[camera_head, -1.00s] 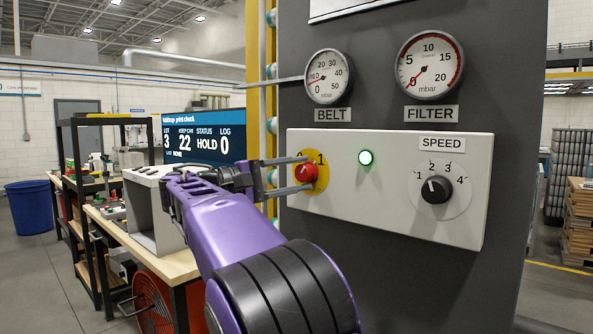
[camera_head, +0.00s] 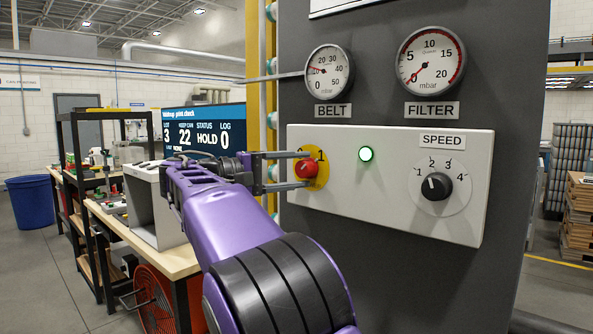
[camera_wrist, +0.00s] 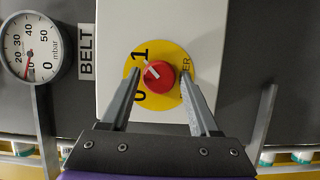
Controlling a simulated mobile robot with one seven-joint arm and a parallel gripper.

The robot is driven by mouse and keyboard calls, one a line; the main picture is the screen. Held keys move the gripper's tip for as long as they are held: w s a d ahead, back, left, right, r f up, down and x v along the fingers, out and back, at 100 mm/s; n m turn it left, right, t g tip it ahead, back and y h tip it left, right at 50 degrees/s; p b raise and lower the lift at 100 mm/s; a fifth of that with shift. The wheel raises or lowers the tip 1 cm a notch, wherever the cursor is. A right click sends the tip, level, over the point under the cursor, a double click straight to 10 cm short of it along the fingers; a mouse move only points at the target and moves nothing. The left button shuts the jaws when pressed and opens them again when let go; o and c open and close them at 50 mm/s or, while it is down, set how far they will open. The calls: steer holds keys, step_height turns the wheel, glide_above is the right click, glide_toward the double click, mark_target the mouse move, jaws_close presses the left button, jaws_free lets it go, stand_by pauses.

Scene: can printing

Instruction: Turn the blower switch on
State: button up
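The blower switch is a red rotary knob (camera_head: 308,168) on a yellow round plate marked 0 and 1, at the left end of a white control box (camera_head: 392,205). In the wrist view the knob (camera_wrist: 160,76) shows a white pointer line slanting toward the 1. My gripper (camera_head: 300,170) comes in from the left, with one finger above the knob and one below. In the wrist view its fingers (camera_wrist: 162,72) stand open on either side of the knob, with narrow gaps visible. Part of the plate's lettering is hidden by a finger.
The BELT gauge (camera_head: 329,72) and FILTER gauge (camera_head: 430,60) hang above. A screen (camera_head: 205,132) and a workbench (camera_head: 165,255) stand behind my arm.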

steer(key=shift+o, duration=0.8)
steer(key=p+v, duration=0.3)
steer(key=v, duration=1.4)
steer(key=shift+a+p, duration=0.25)
steer(key=shift+p, duration=0.1)
steer(key=shift+r, duration=0.1)
